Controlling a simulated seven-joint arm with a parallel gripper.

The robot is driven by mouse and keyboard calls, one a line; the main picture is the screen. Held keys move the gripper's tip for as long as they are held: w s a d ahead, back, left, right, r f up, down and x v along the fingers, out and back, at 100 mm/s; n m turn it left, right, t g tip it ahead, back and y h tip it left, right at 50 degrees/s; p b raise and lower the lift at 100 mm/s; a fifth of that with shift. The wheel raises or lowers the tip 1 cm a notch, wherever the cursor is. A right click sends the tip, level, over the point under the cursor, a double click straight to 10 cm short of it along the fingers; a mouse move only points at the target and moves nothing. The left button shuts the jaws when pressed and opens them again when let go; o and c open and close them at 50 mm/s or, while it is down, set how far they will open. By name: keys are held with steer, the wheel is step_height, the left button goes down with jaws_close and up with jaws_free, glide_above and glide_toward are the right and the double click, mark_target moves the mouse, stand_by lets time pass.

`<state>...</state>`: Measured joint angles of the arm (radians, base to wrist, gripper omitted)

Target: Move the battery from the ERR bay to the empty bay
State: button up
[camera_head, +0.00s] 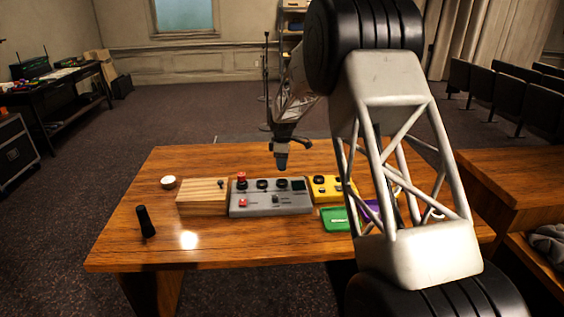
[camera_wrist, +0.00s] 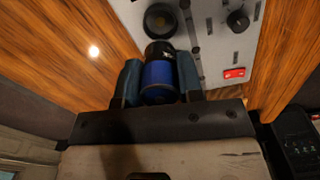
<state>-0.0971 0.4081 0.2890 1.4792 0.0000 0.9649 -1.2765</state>
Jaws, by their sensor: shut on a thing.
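My gripper (camera_head: 282,158) is above the grey panel (camera_head: 270,209) on the desk, with a visible gap below it in the head view. In the wrist view my gripper (camera_wrist: 158,88) is shut on a battery (camera_wrist: 158,74), a blue cylinder with a black end, between its two blue-grey fingers. The grey panel (camera_wrist: 215,50) lies beyond the battery's black end. A round black bay or socket (camera_wrist: 160,20) shows past that end. No ERR lettering is readable, so I cannot tell which bay is which.
The panel carries a red knob (camera_head: 241,177) and a red button (camera_head: 243,202). A wooden block (camera_head: 203,197) stands left of it, a yellow box (camera_head: 322,190) right. A green tray (camera_head: 337,219), black cylinder (camera_head: 146,222) and white cup (camera_head: 168,182) are also on the desk. The front left is mostly clear.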

steer(key=shift+f, duration=0.1)
steer(key=shift+f, duration=2.7)
steer(key=shift+f, duration=0.65)
steer(key=o, duration=0.7)
steer(key=shift+r, duration=0.1)
steer(key=shift+r, duration=5.4)
